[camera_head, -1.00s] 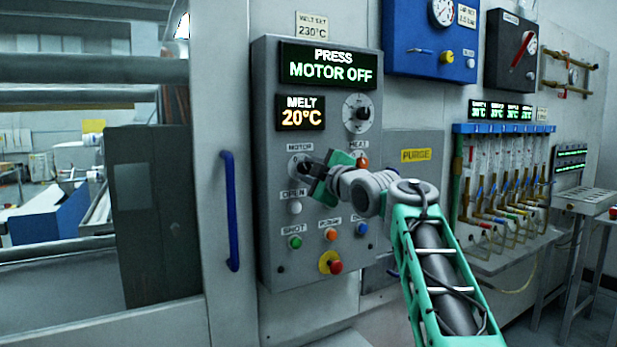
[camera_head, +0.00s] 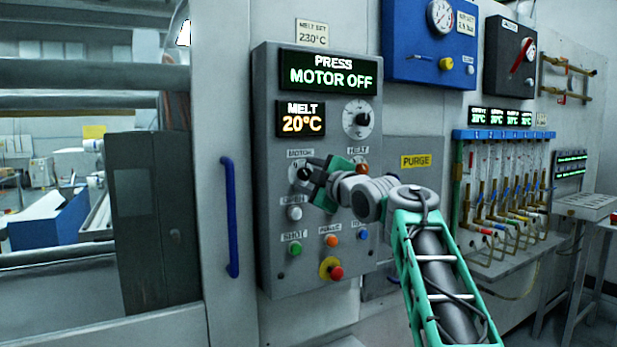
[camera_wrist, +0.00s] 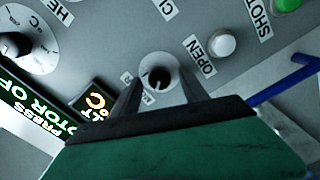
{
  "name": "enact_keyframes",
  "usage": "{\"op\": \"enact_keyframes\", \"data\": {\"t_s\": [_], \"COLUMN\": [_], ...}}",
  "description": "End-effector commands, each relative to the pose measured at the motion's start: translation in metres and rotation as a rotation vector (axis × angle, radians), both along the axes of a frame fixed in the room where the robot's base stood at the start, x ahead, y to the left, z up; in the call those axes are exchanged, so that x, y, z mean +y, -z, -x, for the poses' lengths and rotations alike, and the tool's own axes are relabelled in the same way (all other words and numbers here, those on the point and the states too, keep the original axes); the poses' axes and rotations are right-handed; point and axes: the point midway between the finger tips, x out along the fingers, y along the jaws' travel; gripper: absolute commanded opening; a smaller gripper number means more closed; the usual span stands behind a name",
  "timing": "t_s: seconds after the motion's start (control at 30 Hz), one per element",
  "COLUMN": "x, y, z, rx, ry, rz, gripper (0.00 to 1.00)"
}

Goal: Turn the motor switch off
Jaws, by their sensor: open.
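The motor switch (camera_head: 303,173) is a black rotary knob on a pale round dial, under the MOTOR label on the grey control panel (camera_head: 268,230). In the wrist view the motor switch (camera_wrist: 158,78) sits between the two fingers of my gripper (camera_wrist: 160,85), which are apart. The fingers seem clear of the knob, but I cannot tell how far. In the head view my gripper (camera_head: 312,176) is just right of the knob and partly covers its dial. The panel's display (camera_head: 329,72) reads "PRESS MOTOR OFF".
A white OPEN button (camera_head: 294,212) is just below the switch. Green, orange and blue buttons and a red stop button (camera_head: 336,272) are lower. The HEAT knob (camera_head: 361,168) is to the right. A blue handle (camera_head: 231,215) stands left of the panel.

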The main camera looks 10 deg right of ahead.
Motion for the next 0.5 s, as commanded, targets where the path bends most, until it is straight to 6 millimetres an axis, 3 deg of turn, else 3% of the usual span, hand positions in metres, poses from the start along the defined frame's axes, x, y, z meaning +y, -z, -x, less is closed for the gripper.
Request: {"op": "enact_keyframes", "data": {"t_s": [0.17,0.5], "x": [-0.002,-0.021], "y": [0.0,0.003], "z": [0.004,0.063], "rx": [0.0,-0.001], "ry": [0.001,0.004], "rz": [0.0,0.001], "gripper": [0.52,0.52]}}
